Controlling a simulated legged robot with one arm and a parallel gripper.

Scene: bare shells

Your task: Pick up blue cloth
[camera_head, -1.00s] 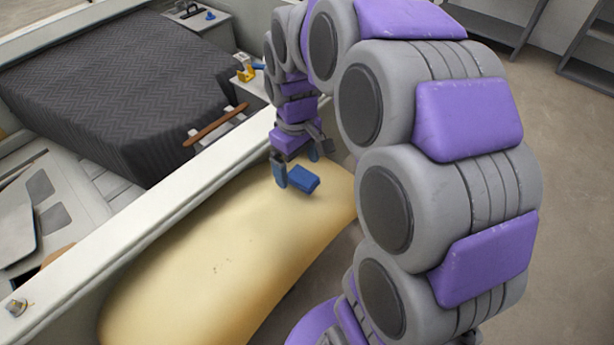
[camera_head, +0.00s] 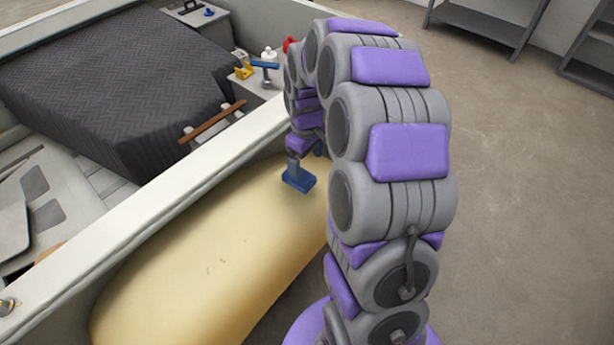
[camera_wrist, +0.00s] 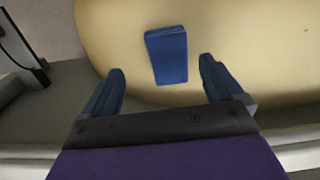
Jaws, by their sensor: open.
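The blue cloth (camera_head: 299,180) is a small folded block lying on the far end of the yellow padded surface. In the wrist view the blue cloth (camera_wrist: 167,54) lies flat on the yellow surface, just beyond the fingertips and roughly midway between them. My gripper (camera_wrist: 160,72) is open and empty, with one blue finger to each side. In the head view my gripper (camera_head: 308,160) is by the cloth and partly hidden behind my own arm. The cloth is apart from both fingers in the wrist view.
The yellow bench (camera_head: 205,265) runs along a white partition wall (camera_head: 170,195). Beyond the wall are a bed with a dark grey cover (camera_head: 120,80) and a small table with bottles and a blue-headed hammer (camera_head: 265,66). Open floor (camera_head: 530,220) lies to the right, with grey shelves (camera_head: 490,20) behind.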

